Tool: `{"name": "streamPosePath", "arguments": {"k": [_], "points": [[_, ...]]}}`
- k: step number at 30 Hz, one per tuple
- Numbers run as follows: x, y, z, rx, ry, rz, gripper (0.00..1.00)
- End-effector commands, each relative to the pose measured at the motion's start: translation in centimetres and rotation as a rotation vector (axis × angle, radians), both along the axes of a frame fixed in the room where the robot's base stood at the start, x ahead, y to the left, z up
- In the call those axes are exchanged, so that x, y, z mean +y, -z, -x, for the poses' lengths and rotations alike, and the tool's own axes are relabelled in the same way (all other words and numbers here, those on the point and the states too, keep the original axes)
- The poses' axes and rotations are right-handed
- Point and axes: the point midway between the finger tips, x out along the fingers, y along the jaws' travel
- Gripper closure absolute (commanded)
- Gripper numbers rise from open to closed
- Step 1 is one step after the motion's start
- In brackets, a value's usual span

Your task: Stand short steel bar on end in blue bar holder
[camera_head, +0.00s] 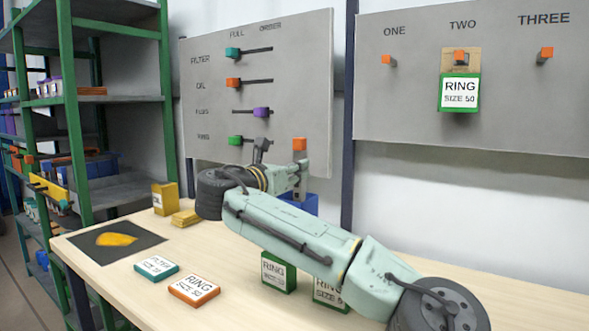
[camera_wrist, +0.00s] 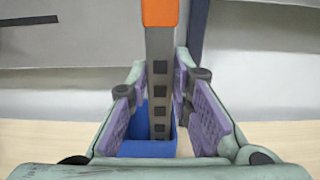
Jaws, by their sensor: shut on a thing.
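The short steel bar (camera_wrist: 160,62) stands upright between the purple pads of my gripper (camera_wrist: 159,88). It is grey with dark square marks and has an orange top end, which also shows in the head view (camera_head: 299,144). My gripper is shut on it. The blue bar holder (camera_wrist: 147,149) is right below, and the bar's lower end appears inside its opening. I cannot tell whether the bar touches the bottom. In the head view the blue holder (camera_head: 311,204) is partly hidden behind my arm and gripper.
The wooden table (camera_head: 240,240) carries ring and filter boxes (camera_head: 194,290) at the front and yellow boxes (camera_head: 165,198) near a dark mat (camera_head: 85,243). Grey peg boards (camera_head: 290,85) stand behind. A green shelf rack (camera_head: 165,100) is at the left.

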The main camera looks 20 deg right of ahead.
Motion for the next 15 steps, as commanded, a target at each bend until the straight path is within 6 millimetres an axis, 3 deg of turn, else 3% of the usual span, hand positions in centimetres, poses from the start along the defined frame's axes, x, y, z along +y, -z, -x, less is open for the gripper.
{"name": "streamPosePath", "arguments": {"k": [2, 3, 13, 15], "points": [[0.02, -0.09, 0.01, -0.001, 0.0, 0.0, 1.0], [0.02, -0.09, 0.01, -0.001, 0.0, 0.0, 0.79], [0.0, -0.04, 0.0, 0.0, 0.0, 0.0, 0.57], [0.0, -0.03, 0.0, 0.0, 0.0, 0.0, 0.57]]}}
